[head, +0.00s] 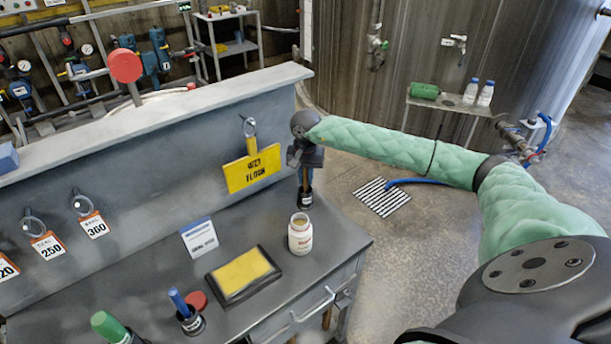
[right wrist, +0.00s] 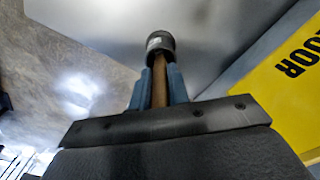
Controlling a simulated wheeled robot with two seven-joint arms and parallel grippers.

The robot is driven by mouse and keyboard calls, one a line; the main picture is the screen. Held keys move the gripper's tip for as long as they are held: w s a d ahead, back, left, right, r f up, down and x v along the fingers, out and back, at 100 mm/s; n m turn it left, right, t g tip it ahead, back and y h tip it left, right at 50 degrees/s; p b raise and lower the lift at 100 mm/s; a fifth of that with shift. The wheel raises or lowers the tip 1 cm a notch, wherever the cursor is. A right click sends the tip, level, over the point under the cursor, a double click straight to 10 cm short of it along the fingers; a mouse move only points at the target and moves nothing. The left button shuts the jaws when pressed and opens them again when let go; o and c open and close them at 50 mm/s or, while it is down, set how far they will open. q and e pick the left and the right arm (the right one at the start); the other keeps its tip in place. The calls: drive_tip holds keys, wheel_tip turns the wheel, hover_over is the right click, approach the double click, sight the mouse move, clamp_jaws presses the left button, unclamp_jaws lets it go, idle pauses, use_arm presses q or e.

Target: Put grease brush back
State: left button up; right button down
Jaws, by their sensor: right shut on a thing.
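My right gripper (head: 305,172) is above the far right part of the grey bench and points down. It is shut on the brown wooden handle of the grease brush (head: 306,180). In the right wrist view the brown handle (right wrist: 159,88) runs between the two blue fingers (right wrist: 160,90). The handle's far end meets a black cup with a white label (head: 304,198), which also shows in the right wrist view (right wrist: 160,43). The cup appears to stand on the bench top. The bristles are hidden, and I cannot tell how deep the brush is in the cup. My left gripper is not in view.
A white jar (head: 300,238) stands in front of the cup. A yellow pad in a black tray (head: 243,273), a blue-handled tool in a cup (head: 187,312) and a green-handled one (head: 110,326) are nearer. A yellow floor sign (head: 252,170) hangs left of the gripper.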

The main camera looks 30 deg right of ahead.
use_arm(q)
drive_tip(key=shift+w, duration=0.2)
use_arm(e)
drive_tip(key=shift+f, duration=0.1)
drive_tip(key=c, duration=1.3)
unclamp_jaws()
drive_tip(key=shift+c, duration=0.2)
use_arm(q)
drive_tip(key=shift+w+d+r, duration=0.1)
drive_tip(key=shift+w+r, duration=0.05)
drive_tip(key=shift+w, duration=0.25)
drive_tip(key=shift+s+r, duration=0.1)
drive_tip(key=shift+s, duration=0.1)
